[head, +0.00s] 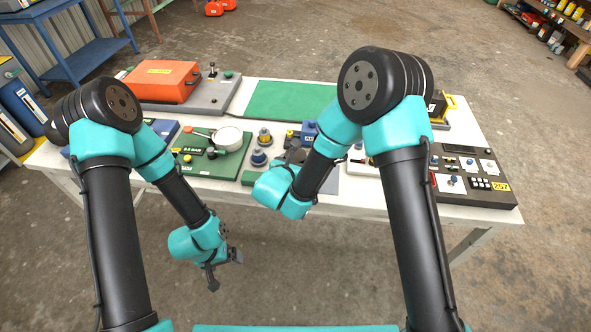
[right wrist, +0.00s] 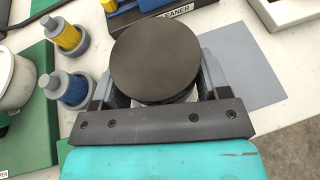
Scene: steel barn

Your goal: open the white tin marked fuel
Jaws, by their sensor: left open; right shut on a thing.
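A round dark lid (right wrist: 155,58) fills the middle of the right wrist view, with a strip of white body (right wrist: 166,98) under it. I take this for the white tin; no fuel marking shows. My right gripper (right wrist: 157,78) is shut around it, a finger on each side. Whether the fingers press on the lid or the body below cannot be told. In the head view the right arm mostly hides this spot. My left gripper (head: 224,272) is open and empty, low in front of the table's front edge, away from the tin.
Blue and yellow knobbed cylinders (right wrist: 70,87) stand left of the tin. A blue item marked cleaner (right wrist: 150,12) is behind it. A grey mat (right wrist: 243,62) lies to its right. A green board with a white round pot (head: 228,138) is further left, a control panel (head: 485,190) at right.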

